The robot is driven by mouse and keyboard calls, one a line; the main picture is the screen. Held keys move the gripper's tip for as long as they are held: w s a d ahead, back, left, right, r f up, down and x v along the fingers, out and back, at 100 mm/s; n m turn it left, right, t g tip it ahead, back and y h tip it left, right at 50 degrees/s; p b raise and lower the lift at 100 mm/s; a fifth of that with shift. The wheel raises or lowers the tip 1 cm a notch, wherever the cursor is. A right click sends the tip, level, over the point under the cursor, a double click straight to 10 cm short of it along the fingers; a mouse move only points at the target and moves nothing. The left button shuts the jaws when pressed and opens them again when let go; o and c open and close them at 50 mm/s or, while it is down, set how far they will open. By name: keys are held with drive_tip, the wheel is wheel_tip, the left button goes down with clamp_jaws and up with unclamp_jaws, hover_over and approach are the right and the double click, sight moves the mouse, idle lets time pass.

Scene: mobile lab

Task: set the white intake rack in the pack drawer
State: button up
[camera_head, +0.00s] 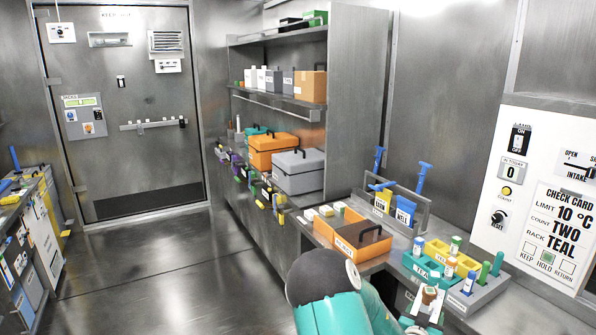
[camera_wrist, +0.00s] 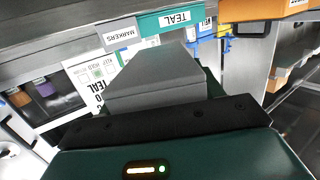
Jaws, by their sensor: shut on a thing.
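The white intake rack (camera_head: 421,309) is at the bottom of the head view, at the end of my teal arm and just off the front edge of the bench. A brown-capped vial (camera_head: 429,296) stands in it. My gripper (camera_head: 409,322) is shut on this rack; the arm hides part of the grip. In the wrist view my gripper (camera_wrist: 155,80) shows as a grey block in front of the dark wrist, below the bench edge; the rack cannot be made out there. I cannot pick out the pack drawer in either view.
The bench holds an orange tray (camera_head: 347,249), a teal rack (camera_head: 421,268) with a yellow rack behind it, and a grey marker rack (camera_head: 470,296). A control panel (camera_head: 545,195) is on the right wall. The floor (camera_head: 170,270) at left is clear.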

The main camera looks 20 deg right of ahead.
drive_tip(key=w+a+f+n+t+y, duration=0.2)
drive_tip(key=w+a+f+n+y, duration=0.15)
drive_tip(key=a, duration=0.65)
drive_tip(key=w+a+f+n+t+y, duration=0.25)
drive_tip(key=w+a, duration=0.25)
drive_tip(key=a, duration=0.6)
drive_tip(key=a+f+n+t+y, duration=0.1)
drive_tip(key=a+f+n+y, duration=0.1)
drive_tip(key=a, duration=0.7)
drive_tip(key=a+f+n+t+y, duration=0.1)
drive_tip(key=a+y, duration=0.3)
drive_tip(key=a, duration=0.6)
drive_tip(key=shift+a+f+n+y, duration=0.25)
drive_tip(key=shift+f+n+y, duration=0.15)
drive_tip(key=shift+f+n, duration=0.3)
